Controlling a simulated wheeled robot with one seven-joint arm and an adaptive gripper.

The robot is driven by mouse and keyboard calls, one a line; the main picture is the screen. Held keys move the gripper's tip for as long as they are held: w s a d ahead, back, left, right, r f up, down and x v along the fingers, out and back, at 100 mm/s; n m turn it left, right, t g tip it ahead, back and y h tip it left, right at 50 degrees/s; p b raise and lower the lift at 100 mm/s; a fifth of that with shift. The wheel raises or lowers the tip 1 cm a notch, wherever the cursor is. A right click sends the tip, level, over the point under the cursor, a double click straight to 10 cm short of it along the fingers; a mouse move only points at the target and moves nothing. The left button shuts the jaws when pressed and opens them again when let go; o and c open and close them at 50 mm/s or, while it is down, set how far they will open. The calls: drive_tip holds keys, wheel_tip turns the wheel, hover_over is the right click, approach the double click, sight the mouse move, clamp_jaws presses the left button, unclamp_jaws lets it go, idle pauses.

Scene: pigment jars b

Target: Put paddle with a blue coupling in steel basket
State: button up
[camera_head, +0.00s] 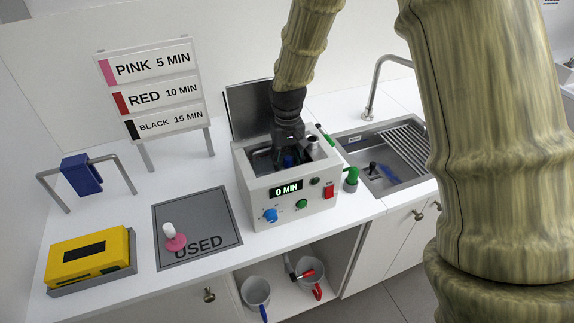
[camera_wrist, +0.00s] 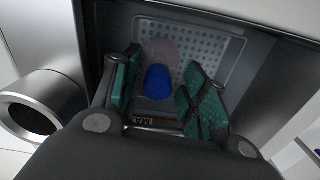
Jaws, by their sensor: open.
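My gripper (camera_head: 289,140) points down into the open tank of the white machine (camera_head: 290,190). In the wrist view its green-padded fingers (camera_wrist: 163,75) are spread apart. Between and just beyond them is a blue coupling (camera_wrist: 158,83) with a pale pinkish, see-through disc above it in the picture, apparently the paddle. The blue also shows under my gripper in the head view (camera_head: 288,160). The paddle is over or in a perforated grey metal basket (camera_wrist: 222,48) inside the tank. Neither finger visibly touches the blue part. I cannot tell whether the paddle rests on the basket floor.
The raised lid (camera_head: 248,108) stands behind the tank. A steel cylinder (camera_wrist: 35,110) is close left of my gripper. A pink-and-white piece (camera_head: 174,237) stands on the USED mat (camera_head: 222,207). Green items are on the machine's right. A sink (camera_head: 405,160) is farther right; buckets (camera_head: 256,290) stand below.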

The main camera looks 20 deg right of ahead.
wheel_tip(320, 180, up, 11)
drive_tip(key=b, duration=0.3)
idle(1.4)
